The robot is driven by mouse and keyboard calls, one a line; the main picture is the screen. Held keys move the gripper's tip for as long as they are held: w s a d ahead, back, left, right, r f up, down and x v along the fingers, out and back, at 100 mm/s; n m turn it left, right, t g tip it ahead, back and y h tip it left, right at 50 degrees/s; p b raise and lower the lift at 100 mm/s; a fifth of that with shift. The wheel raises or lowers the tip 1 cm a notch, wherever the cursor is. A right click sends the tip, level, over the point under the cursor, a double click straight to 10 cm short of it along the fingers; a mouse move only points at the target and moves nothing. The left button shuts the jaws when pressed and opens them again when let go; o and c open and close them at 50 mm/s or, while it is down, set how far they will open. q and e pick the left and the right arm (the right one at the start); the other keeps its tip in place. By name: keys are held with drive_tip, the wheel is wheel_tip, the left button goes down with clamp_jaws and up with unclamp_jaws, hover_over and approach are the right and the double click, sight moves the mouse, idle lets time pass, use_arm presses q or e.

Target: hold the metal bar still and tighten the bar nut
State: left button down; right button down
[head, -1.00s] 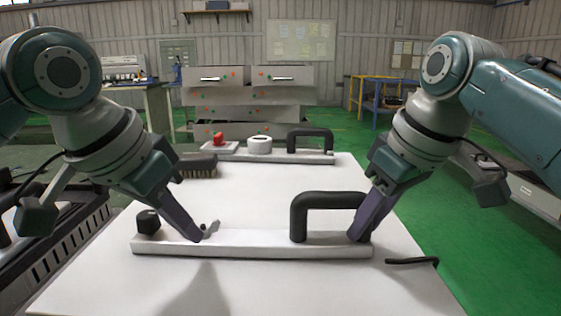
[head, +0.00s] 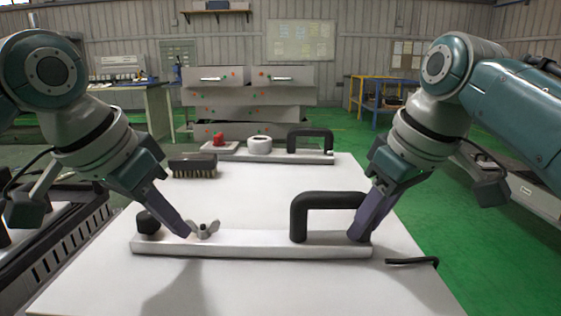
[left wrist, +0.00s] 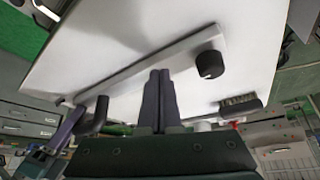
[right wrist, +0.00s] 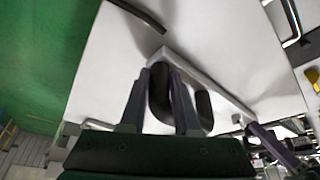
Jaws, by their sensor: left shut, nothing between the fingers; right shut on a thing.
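The metal bar (head: 250,244) lies across the front of the white table, with a black knob (head: 148,221) at its left end and a black handle (head: 328,201) at its right. The bar nut (head: 204,230), a grey wing nut, sits on the bar right of the knob. My left gripper (head: 187,234) is shut and empty, its tips low over the bar just left of the nut. In the left wrist view (left wrist: 160,74) its fingers are together and the nut is not visible. My right gripper (head: 357,238) is shut on the handle's right leg, which shows between its fingers (right wrist: 159,70).
A black bent rod (head: 412,261) lies right of the bar. A brush (head: 193,167) lies at the back left. A second bar (head: 285,156) with a black handle, white round part and red knob lies at the back. The table's middle is clear.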

use_arm(q)
drive_tip(key=shift+w+a, duration=0.15)
drive_tip(key=shift+w, duration=0.05)
drive_tip(key=shift+s, duration=0.1)
idle(0.4)
drive_tip(key=shift+s+a, duration=0.2)
drive_tip(key=shift+a, duration=0.1)
wheel_tip(320, 180, up, 6)
idle(0.4)
drive_tip(key=shift+s+d+f, duration=0.3)
drive_tip(key=shift+d+f, duration=0.15)
drive_tip(key=shift+f, duration=0.55)
drive_tip(key=shift+s+d+f, duration=0.35)
drive_tip(key=shift+d+f, duration=0.05)
drive_tip(key=shift+f, duration=0.6)
drive_tip(key=shift+s+d+f, duration=0.3)
drive_tip(key=shift+d+f, duration=0.15)
drive_tip(key=shift+f, duration=0.55)
